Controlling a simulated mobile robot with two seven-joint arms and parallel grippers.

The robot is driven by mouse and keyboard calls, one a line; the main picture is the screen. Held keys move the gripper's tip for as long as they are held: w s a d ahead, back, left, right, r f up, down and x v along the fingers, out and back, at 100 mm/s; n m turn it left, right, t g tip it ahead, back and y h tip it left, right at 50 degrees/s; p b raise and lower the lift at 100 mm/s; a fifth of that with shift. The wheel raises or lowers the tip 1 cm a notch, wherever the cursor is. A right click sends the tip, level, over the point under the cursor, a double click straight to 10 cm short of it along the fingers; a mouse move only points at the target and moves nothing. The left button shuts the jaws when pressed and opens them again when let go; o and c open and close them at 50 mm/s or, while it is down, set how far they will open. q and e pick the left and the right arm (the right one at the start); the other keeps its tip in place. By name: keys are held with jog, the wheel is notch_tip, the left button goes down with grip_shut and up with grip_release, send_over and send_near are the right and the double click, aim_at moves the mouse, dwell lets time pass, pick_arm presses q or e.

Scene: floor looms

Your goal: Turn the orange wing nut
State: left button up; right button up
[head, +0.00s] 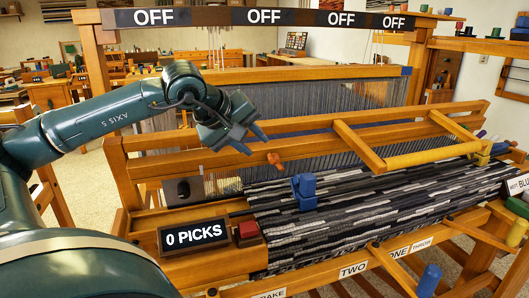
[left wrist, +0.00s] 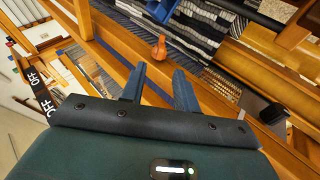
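The orange wing nut (head: 275,160) is on the front face of the loom's wooden beam (head: 345,135), left of its middle. It also shows in the left wrist view (left wrist: 159,48), just beyond my fingertips and between their lines. My left gripper (head: 255,143) hangs over the beam, above and to the left of the wing nut in the head view. Its two blue fingers are spread apart and empty, as the left wrist view also shows (left wrist: 160,67). They appear apart from the wing nut. My right gripper is not in view.
A blue block (head: 304,191) stands on the striped dark cloth (head: 370,213). A "0 PICKS" sign (head: 194,236) and a red block (head: 248,230) are at the cloth's left. A bar with several "OFF" labels (head: 263,17) spans overhead. A wooden frame with a yellow roller (head: 432,155) lies at the right.

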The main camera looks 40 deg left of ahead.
pick_arm(q)
jog(key=shift+v, duration=1.7)
jog(key=shift+d, duration=0.1)
